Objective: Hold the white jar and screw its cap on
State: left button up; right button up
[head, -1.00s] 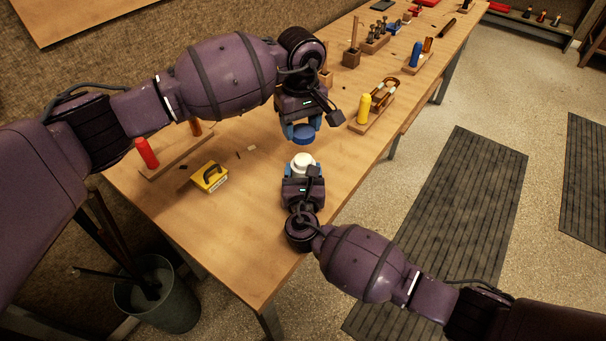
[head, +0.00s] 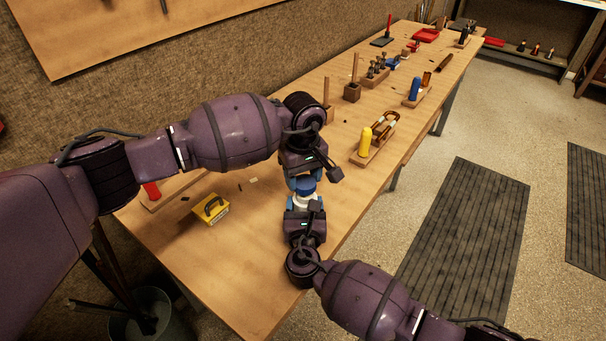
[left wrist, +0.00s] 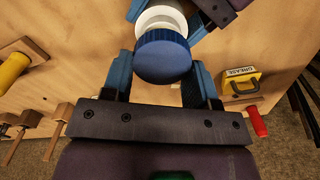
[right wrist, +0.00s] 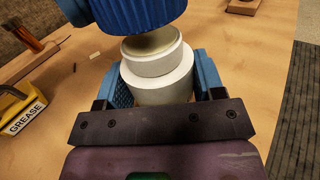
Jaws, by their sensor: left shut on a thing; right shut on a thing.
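The white jar (right wrist: 158,85) is held upright between the fingers of my right gripper (right wrist: 160,92), which is shut on it. In the head view, the jar (head: 303,200) sits just in front of my right gripper (head: 304,207). The blue ribbed cap (left wrist: 163,57) is between the fingers of my left gripper (left wrist: 162,78), which is shut on it. The cap (right wrist: 135,12) is over the jar's neck in the right wrist view and looks slightly offset. I cannot tell whether it touches the rim. In the head view the cap (head: 305,186) shows directly above the jar.
A yellow grease box (head: 210,208) lies on the bench (head: 225,265) at left, by a red-handled tool (head: 152,190). A wooden holder with a yellow bottle (head: 365,140) stands to the right. A bin (head: 145,318) stands on the floor. The bench's near end is clear.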

pick_arm(q)
jog(key=shift+f, duration=0.9)
jog(key=shift+f, duration=0.5)
dwell(0.4)
pick_arm(e)
grip_shut()
pick_arm(q)
jog(key=m, duration=0.3)
jog(key=shift+w+d, duration=0.1)
jog(key=shift+d, duration=0.05)
jog(key=m, duration=0.4)
jog(key=shift+d+m, duration=0.2)
jog(key=shift+m, duration=0.2)
jog(key=m, duration=0.4)
jog(key=shift+d, duration=0.15)
jog(key=m, duration=0.4)
jog(key=shift+s+d+m, duration=0.15)
jog(key=shift+s+m, duration=0.1)
jog(key=shift+m, duration=0.05)
